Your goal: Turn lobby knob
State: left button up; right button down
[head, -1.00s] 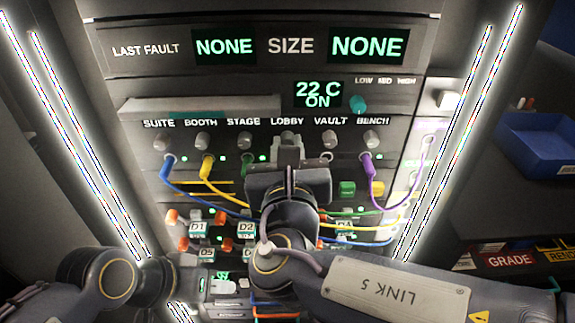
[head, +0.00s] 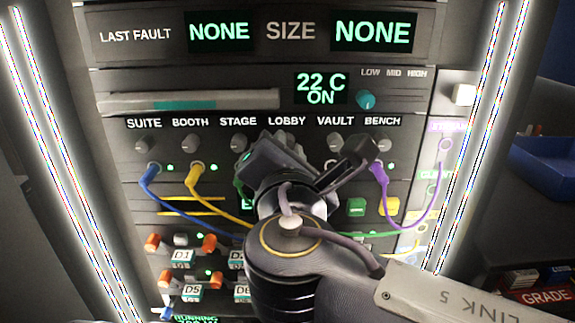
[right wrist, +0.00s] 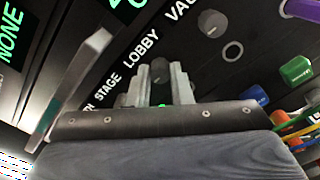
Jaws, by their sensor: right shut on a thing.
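The lobby knob (right wrist: 160,72) is a small grey knob below the LOBBY label in the right wrist view. My right gripper (right wrist: 160,86) is shut on it, with one grey finger on each side. In the head view, my right gripper (head: 284,142) is at the panel under the LOBBY label (head: 287,121), its body tilted. It hides most of the lobby knob there. My left gripper is not in view.
The stage knob (head: 240,142) and vault knob (head: 335,142) sit close on either side. Blue (head: 165,200), yellow (head: 215,205) and purple (head: 388,205) cables hang below the row. Orange-capped switches (head: 208,243) are lower left. A blue bin (head: 545,165) is at right.

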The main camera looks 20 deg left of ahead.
jog(key=shift+f+m+b, duration=0.1)
jog(key=shift+m+b, duration=0.2)
jog(key=shift+m, duration=0.1)
jog(key=c, duration=1.3)
grip_release()
jog(key=v, duration=0.7)
jog(key=shift+s, duration=0.4)
jog(key=shift+d, duration=0.15)
